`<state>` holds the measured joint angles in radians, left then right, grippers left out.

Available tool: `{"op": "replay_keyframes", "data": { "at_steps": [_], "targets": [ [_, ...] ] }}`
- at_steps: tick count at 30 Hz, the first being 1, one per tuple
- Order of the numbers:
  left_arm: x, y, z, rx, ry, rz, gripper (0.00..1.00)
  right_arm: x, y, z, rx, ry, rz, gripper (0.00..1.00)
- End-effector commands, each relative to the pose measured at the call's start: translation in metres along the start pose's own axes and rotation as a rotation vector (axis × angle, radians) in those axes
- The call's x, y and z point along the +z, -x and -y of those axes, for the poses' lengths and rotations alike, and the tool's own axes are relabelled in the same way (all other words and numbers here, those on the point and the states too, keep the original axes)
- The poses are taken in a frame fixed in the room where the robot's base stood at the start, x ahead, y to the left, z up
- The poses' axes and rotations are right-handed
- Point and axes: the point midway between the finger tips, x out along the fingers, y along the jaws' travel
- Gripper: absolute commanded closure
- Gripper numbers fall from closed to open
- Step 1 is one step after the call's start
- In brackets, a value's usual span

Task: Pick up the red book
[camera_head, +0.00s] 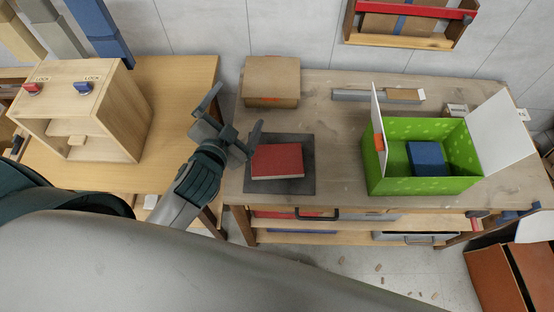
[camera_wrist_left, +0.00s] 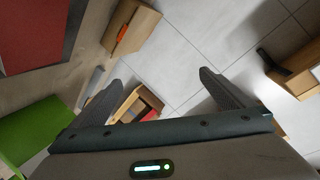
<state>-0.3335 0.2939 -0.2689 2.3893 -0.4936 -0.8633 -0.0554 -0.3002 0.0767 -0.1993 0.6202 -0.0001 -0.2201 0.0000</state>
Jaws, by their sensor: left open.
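The red book (camera_head: 277,160) lies flat on a dark square mat (camera_head: 308,184) on the grey-brown table. My left gripper (camera_head: 238,108) is open and empty, with its fingers spread, just up and left of the book in the head view. One finger overlaps the mat's upper left corner in that view; contact cannot be told. In the left wrist view the two open fingers (camera_wrist_left: 162,80) have nothing between them, and the book (camera_wrist_left: 28,36) shows at the upper left, off to the side. My right gripper is not in view.
A cardboard box (camera_head: 271,80) stands behind the book. A green open box (camera_head: 425,187) with a blue block (camera_head: 427,158) inside stands to the right, flaps raised. A wooden cabinet (camera_head: 122,110) with two lock knobs is at left. Bare table lies between mat and green box.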

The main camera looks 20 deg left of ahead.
Motion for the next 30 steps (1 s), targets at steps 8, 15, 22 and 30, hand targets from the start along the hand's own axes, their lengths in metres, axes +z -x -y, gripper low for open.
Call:
{"op": "replay_keyframes", "data": {
  "at_steps": [8,15,22,30],
  "targets": [
    [-0.162,0.008,0.037,-0.237,-0.44,-0.609,0.0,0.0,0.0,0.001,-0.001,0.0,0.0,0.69],
    [-0.246,0.065,-0.013,-0.347,-0.937,-1.134,0.0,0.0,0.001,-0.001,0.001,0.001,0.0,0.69],
    [-0.226,0.097,-0.094,-0.309,-1.498,-1.561,0.0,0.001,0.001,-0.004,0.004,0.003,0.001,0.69],
    [-0.102,0.062,-0.131,0.008,-2.225,-1.861,0.0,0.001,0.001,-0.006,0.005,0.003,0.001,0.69]
  ]
}}
